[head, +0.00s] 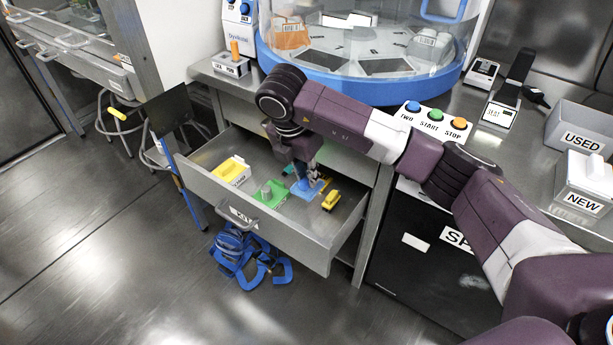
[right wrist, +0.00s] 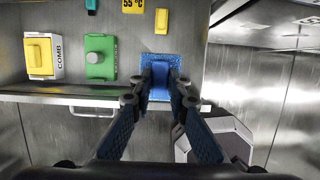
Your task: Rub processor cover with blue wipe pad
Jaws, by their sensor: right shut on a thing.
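The blue wipe pad (head: 309,190) lies in the open drawer, a flat blue pad with a raised blue grip block; it also shows in the right wrist view (right wrist: 161,62). My right gripper (head: 303,177) reaches down into the drawer and is shut on the pad's grip block, with one finger on each side of it in the right wrist view (right wrist: 161,84). The processor (head: 325,83) stands on the counter above the drawer, with a round blue base and a clear curved cover (head: 433,45). My left gripper is not in view.
The drawer (head: 300,234) also holds a yellow block (head: 231,169), a green block (head: 270,192) and a small yellow item (head: 331,200). A button panel (head: 432,122) sits in front of the processor. USED (head: 583,130) and NEW (head: 586,187) bins stand at the right.

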